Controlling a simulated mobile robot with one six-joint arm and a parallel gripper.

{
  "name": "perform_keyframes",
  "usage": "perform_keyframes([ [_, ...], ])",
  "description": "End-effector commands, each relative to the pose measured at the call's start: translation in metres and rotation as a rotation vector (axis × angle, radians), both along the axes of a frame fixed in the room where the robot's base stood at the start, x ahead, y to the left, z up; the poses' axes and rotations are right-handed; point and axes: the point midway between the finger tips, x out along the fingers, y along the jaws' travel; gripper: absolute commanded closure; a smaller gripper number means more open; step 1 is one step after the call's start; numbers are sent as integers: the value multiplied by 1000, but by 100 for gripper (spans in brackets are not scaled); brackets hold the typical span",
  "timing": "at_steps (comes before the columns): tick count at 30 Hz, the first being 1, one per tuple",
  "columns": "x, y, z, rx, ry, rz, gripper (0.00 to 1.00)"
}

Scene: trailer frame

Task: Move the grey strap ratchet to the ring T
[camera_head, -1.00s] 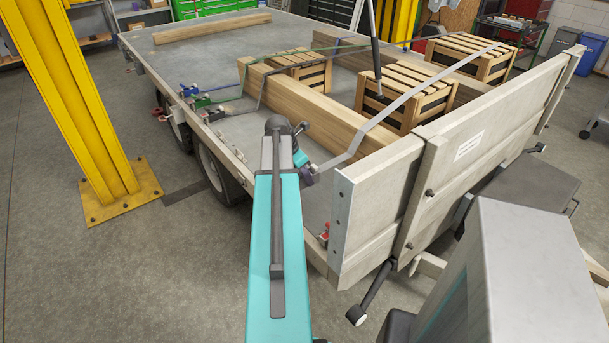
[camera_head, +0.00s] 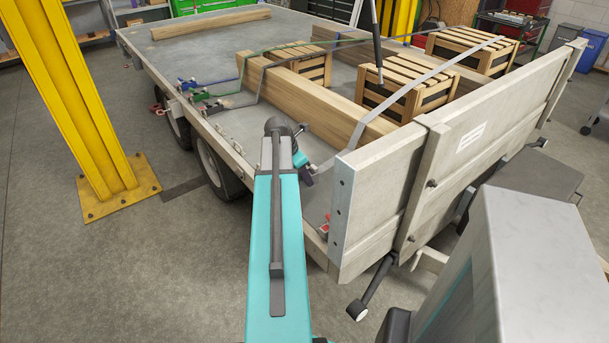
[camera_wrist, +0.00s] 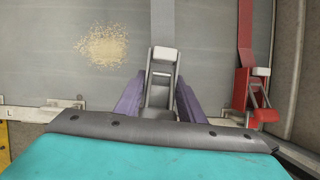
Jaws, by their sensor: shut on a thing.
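The grey strap ratchet (camera_wrist: 158,92) is between the two purple fingers of my gripper (camera_wrist: 160,103) in the wrist view. My gripper is shut on it. The grey strap (camera_wrist: 163,22) runs away from the ratchet across the trailer bed. In the head view the strap (camera_head: 430,76) passes over a crate and a timber, down towards my wrist. Metal edge fittings (camera_wrist: 66,104) lie left of the gripper in the wrist view. I cannot read a T on any ring.
A red ratchet (camera_wrist: 250,92) on a red strap sits close on the right, by the trailer's end board (camera_head: 375,190). Blue (camera_head: 188,83) and green (camera_head: 198,97) ratchets are farther along the left edge. A long timber (camera_head: 315,100) and a crate (camera_head: 405,92) stand on the bed.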

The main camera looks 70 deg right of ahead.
Motion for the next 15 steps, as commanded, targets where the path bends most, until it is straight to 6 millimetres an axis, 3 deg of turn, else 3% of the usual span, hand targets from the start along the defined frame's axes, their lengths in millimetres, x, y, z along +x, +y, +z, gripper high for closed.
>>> perform_keyframes([
  [15, 0, 0, -29, -1, 1, 0, 96],
])
